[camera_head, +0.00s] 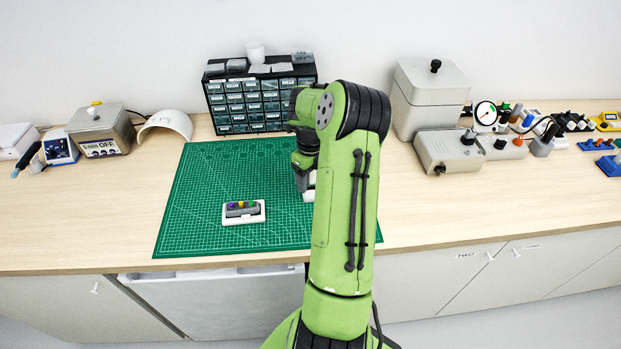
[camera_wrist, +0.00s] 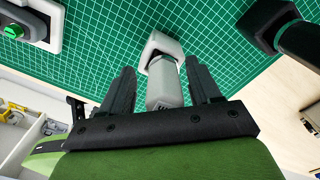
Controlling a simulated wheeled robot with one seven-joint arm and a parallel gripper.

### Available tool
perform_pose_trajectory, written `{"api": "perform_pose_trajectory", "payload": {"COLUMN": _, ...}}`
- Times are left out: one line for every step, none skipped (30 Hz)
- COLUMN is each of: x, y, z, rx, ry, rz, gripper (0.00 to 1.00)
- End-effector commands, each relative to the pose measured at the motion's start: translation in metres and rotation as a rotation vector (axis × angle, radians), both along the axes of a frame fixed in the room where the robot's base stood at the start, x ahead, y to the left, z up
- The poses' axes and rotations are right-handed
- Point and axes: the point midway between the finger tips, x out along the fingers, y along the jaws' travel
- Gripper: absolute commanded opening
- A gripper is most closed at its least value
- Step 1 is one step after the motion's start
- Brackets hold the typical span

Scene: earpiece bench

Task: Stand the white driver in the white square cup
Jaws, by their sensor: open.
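In the wrist view a pale grey-white cylindrical driver (camera_wrist: 165,88) stands with its lower end in the white square cup (camera_wrist: 158,45) on the green mat. My gripper (camera_wrist: 158,70) is open, with one dark finger on each side of the driver and a visible gap at both sides. The driver's far end reaches back toward the palm and has a small dark mark. In the head view the white cup (camera_head: 309,195) shows only in part beside my arm, which hides the driver there.
The green cutting mat (camera_head: 190,185) carries a white tray (camera_head: 229,220) with coloured-topped pieces, left of the cup. A black holder (camera_wrist: 262,22) with a dark cylinder is at right in the wrist view. A drawer cabinet (camera_head: 262,107) and grey boxes stand behind. The mat's front left is clear.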

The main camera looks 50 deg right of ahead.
Motion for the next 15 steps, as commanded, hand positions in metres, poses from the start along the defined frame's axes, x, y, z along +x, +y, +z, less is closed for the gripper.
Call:
{"api": "perform_pose_trajectory", "payload": {"x": 0.000, "y": 0.000, "z": 0.000, "rx": 0.000, "ry": 0.000, "rz": 0.000, "gripper": 0.62}}
{"api": "perform_pose_trajectory", "payload": {"x": 0.000, "y": 0.000, "z": 0.001, "rx": 0.000, "ry": 0.000, "rz": 0.000, "gripper": 0.62}}
{"api": "perform_pose_trajectory", "payload": {"x": 0.000, "y": 0.000, "z": 0.005, "rx": -0.001, "ry": 0.000, "rz": 0.000, "gripper": 0.62}}
{"api": "perform_pose_trajectory", "payload": {"x": 0.000, "y": 0.000, "z": 0.008, "rx": -0.002, "ry": -0.001, "rz": 0.000, "gripper": 0.62}}
{"api": "perform_pose_trajectory", "payload": {"x": 0.000, "y": -0.001, "z": 0.014, "rx": -0.003, "ry": -0.002, "rz": 0.000, "gripper": 0.62}}
{"api": "perform_pose_trajectory", "payload": {"x": 0.000, "y": -0.001, "z": 0.022, "rx": -0.004, "ry": -0.002, "rz": 0.000, "gripper": 0.62}}
{"api": "perform_pose_trajectory", "payload": {"x": 0.000, "y": -0.001, "z": 0.030, "rx": -0.005, "ry": -0.002, "rz": 0.000, "gripper": 0.62}}
{"api": "perform_pose_trajectory", "payload": {"x": 0.001, "y": -0.001, "z": 0.038, "rx": -0.005, "ry": -0.003, "rz": 0.000, "gripper": 0.62}}
{"api": "perform_pose_trajectory", "payload": {"x": 0.001, "y": -0.001, "z": 0.050, "rx": -0.005, "ry": -0.003, "rz": 0.001, "gripper": 0.62}}
{"api": "perform_pose_trajectory", "payload": {"x": 0.001, "y": -0.001, "z": 0.059, "rx": -0.007, "ry": -0.004, "rz": 0.001, "gripper": 0.62}}
{"api": "perform_pose_trajectory", "payload": {"x": 0.001, "y": -0.001, "z": 0.068, "rx": -0.007, "ry": -0.004, "rz": 0.001, "gripper": 0.62}}
{"api": "perform_pose_trajectory", "payload": {"x": 0.001, "y": -0.001, "z": 0.079, "rx": -0.007, "ry": -0.004, "rz": 0.001, "gripper": 0.62}}
{"api": "perform_pose_trajectory", "payload": {"x": 0.001, "y": 0.000, "z": 0.088, "rx": -0.005, "ry": -0.003, "rz": 0.001, "gripper": 0.62}}
{"api": "perform_pose_trajectory", "payload": {"x": 0.001, "y": 0.000, "z": 0.097, "rx": -0.005, "ry": -0.003, "rz": 0.000, "gripper": 0.62}}
{"api": "perform_pose_trajectory", "payload": {"x": 0.001, "y": 0.000, "z": 0.108, "rx": -0.004, "ry": -0.003, "rz": 0.000, "gripper": 0.62}}
